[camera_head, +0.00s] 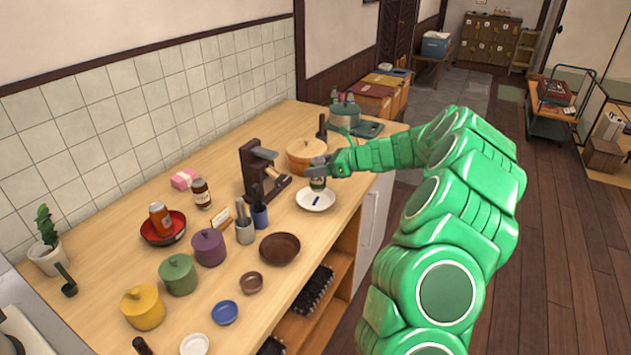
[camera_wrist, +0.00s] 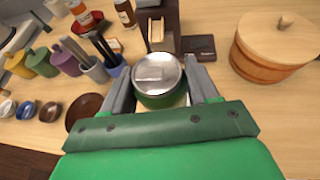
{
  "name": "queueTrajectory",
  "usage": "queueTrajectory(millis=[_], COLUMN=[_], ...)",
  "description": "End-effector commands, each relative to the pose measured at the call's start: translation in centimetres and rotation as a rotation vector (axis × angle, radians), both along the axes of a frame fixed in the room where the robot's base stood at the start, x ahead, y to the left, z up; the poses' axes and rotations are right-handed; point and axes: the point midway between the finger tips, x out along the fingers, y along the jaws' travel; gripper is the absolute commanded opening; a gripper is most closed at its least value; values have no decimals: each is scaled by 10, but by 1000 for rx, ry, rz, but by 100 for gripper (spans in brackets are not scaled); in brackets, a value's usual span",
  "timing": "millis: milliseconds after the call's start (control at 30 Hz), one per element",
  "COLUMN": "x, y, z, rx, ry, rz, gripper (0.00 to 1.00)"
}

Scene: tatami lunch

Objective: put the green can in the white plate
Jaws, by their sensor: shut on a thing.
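The green can (camera_wrist: 158,99) has a silver lid and sits between the two fingers of my gripper (camera_wrist: 160,90) in the wrist view. My gripper (camera_head: 318,170) is shut on it. In the head view the green can (camera_head: 318,184) is upright, directly over the white plate (camera_head: 316,205). I cannot tell whether its base touches the plate. A dark blue mark shows on the plate in front of the can. In the wrist view the can and my gripper hide most of the plate.
A wooden tub (camera_head: 304,152) with a lid stands behind the plate. A dark wooden stand (camera_head: 254,172) is to the left. A dark brown bowl (camera_head: 279,249) and a blue cup of utensils (camera_head: 260,215) are nearer. The counter's right edge is close to the plate.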

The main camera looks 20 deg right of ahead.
Motion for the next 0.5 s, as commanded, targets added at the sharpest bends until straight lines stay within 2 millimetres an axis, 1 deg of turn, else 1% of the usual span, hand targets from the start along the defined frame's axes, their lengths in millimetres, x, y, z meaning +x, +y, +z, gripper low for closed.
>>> queueTrajectory(millis=[33,300,500], x=[4,25,35], y=[0,-2,-4], z=[-7,-32,-42], rx=[-1,-2,-1], ry=[3,2,0], rz=[1,0,-1], gripper=[30,30,30])
